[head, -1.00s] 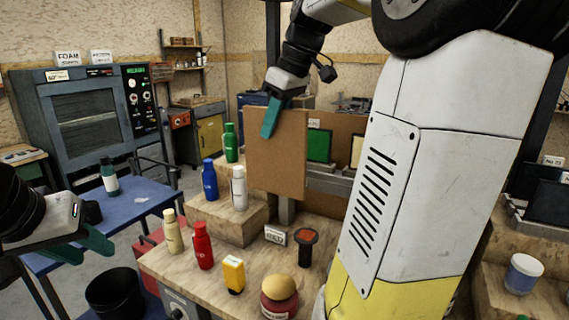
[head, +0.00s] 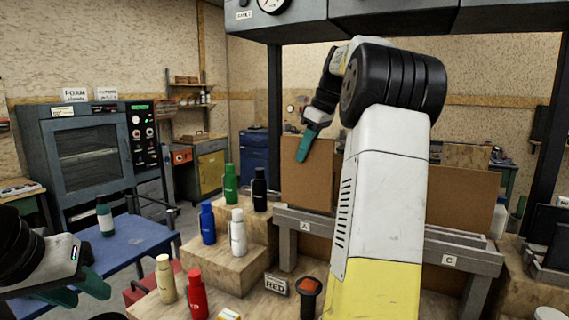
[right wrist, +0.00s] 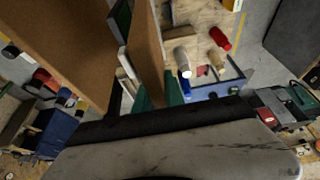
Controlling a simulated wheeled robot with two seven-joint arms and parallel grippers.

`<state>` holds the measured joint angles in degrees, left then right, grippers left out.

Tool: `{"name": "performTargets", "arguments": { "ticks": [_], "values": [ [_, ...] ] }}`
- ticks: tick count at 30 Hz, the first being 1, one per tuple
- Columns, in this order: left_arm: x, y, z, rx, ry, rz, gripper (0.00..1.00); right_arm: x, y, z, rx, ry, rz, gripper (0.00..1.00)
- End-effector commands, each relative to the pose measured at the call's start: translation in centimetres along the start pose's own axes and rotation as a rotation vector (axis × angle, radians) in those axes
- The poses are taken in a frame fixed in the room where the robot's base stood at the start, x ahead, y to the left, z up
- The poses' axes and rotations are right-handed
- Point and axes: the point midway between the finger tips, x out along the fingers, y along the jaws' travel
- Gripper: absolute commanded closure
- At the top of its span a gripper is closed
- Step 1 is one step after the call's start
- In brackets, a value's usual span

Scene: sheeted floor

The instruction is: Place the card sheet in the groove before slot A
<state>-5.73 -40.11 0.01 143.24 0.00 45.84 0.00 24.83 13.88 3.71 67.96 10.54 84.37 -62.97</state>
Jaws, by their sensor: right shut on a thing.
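My right gripper (head: 308,143) is shut on the upper edge of a brown card sheet (head: 306,180), which hangs upright. In the right wrist view the sheet (right wrist: 145,45) runs edge-on between the teal fingers (right wrist: 160,97). Its lower edge is at the top rail of the grey rack (head: 373,232), above the label A (head: 305,227). I cannot tell whether it sits in the groove or just above it. My left gripper (head: 82,288) is at the lower left, open and empty, far from the rack.
Another brown panel (head: 462,205) stands at the rack right of my arm, above label C (head: 449,261). Bottles, including a black one (head: 260,190) and a white one (head: 238,232), stand on wooden steps left of the rack.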

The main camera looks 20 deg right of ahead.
Motion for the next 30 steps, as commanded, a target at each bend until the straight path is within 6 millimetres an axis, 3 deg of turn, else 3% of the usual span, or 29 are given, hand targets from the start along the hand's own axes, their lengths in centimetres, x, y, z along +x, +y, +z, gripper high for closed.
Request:
{"name": "performTargets", "arguments": {
  "ticks": [6,13,23,24,30],
  "values": [
    [0.0,0.0,0.0,0.000,0.000,0.000,0.64,0.2,1.3,0.2,0.001,-0.001,-0.001,1.00],
    [0.0,0.0,0.0,0.000,0.000,0.000,0.64,3.1,1.1,1.4,0.000,-0.001,-0.002,1.00],
    [0.0,0.0,0.0,0.000,0.000,0.000,0.64,3.4,1.1,1.4,0.000,0.000,0.000,1.00],
    [0.0,0.0,0.0,0.000,0.000,0.000,0.64,3.4,1.1,1.4,0.000,0.000,0.000,0.80],
    [0.0,0.0,0.0,0.000,0.000,0.000,0.64,3.4,1.1,1.4,0.000,0.000,0.000,0.77]
  ]
}}
